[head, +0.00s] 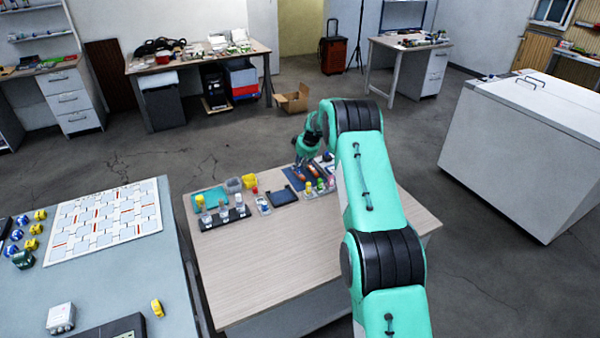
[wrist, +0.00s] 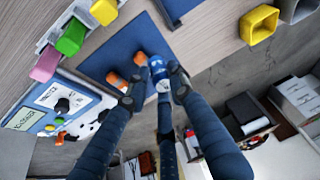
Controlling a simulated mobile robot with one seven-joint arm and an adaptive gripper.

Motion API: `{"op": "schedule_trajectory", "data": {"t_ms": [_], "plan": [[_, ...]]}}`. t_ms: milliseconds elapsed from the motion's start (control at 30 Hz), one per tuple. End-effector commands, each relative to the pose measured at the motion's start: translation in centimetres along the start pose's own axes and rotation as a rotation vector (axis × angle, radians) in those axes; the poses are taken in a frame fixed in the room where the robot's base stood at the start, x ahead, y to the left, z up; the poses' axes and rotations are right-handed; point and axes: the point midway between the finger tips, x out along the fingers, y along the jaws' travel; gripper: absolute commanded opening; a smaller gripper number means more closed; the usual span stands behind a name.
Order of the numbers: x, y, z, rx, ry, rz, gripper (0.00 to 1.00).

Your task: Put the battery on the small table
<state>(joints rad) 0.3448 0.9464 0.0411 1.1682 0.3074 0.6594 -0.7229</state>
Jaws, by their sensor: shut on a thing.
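My gripper (head: 299,160) is low over a blue mat at the far side of the wood-topped table (head: 270,260). In the wrist view its dark fingers (wrist: 157,92) are closed around a small blue cylinder with white marks (wrist: 159,68), which looks like the battery. The fingers hide part of it, and I cannot tell whether it still touches the blue mat (wrist: 112,50). Two orange pieces lie on the mat, one left of the fingers (wrist: 116,80) and one beside the blue cylinder (wrist: 140,59). I cannot tell for certain which table is the small one.
Bottles in a dark rack (head: 224,217), a teal tray (head: 208,197) and yellow (head: 249,181) and grey bins line the table's far left. Its front is clear. A blue-grey table (head: 110,275) stands left, a white chest (head: 525,140) right. A cardboard box (head: 292,99) lies behind.

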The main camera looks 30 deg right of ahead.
Motion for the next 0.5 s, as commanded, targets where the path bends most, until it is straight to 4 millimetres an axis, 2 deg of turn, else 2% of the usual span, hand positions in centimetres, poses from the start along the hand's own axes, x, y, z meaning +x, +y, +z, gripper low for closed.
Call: {"op": "schedule_trajectory", "data": {"t_ms": [33,200,500], "plan": [[-0.7,0.0,-0.3,0.0,0.0,0.0,0.0],[-2.0,0.0,-0.8,0.001,-0.001,-0.001,0.0],[-2.2,0.0,-0.9,0.0,-0.001,-0.001,0.0]]}}
